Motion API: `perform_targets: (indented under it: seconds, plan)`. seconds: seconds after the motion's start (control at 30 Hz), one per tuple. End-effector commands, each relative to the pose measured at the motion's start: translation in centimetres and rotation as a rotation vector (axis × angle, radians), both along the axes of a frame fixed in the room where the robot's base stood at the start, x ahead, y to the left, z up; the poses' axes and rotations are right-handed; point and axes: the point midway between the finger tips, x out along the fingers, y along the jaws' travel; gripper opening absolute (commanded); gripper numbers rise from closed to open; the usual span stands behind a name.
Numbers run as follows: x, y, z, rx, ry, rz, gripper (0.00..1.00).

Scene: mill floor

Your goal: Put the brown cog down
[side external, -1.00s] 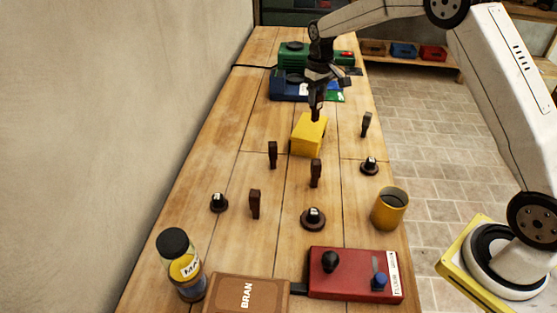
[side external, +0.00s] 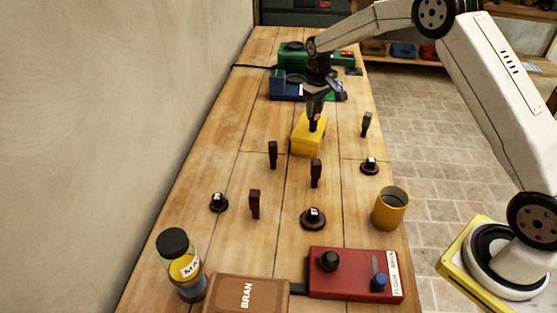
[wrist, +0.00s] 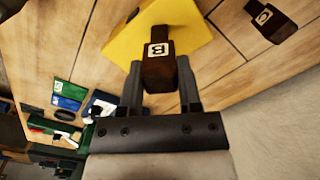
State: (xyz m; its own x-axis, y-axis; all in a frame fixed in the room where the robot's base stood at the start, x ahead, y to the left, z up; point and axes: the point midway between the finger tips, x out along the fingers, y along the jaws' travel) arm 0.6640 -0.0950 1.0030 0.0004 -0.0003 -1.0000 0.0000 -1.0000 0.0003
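My gripper (wrist: 160,85) is shut on the brown cog (wrist: 158,68), a dark brown peg-like piece with a white tag lettered B. In the side view my gripper (side external: 314,112) points down over the yellow block (side external: 305,143), and the brown cog (side external: 312,125) shows as a dark tip at the block's top. The yellow block also fills the upper middle of the wrist view (wrist: 125,42). Whether the cog touches the block or sits in it, I cannot tell.
Dark upright pieces (side external: 315,172) and round-based knobs (side external: 313,219) stand around the block. A yellow cup (side external: 390,208), red switch box (side external: 355,274), brown BRAN box (side external: 247,293) and jar (side external: 181,265) stand at the front. Blue (side external: 285,86) and green (side external: 293,58) machines stand behind.

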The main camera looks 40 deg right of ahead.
Motion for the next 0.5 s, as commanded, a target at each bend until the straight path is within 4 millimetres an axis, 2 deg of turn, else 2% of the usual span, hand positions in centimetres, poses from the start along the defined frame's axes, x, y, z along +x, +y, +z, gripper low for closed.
perform_targets:
  seconds: [0.03, 0.1, 0.5]
  plan:
    - [-0.01, 0.0, -0.02, 0.0, 0.0, 0.0, 0.59]
    - [-0.01, 0.0, -0.02, 0.0, 0.0, 0.0, 0.78]
    - [0.0, 0.0, 0.19, 0.0, 0.0, 0.0, 0.78]
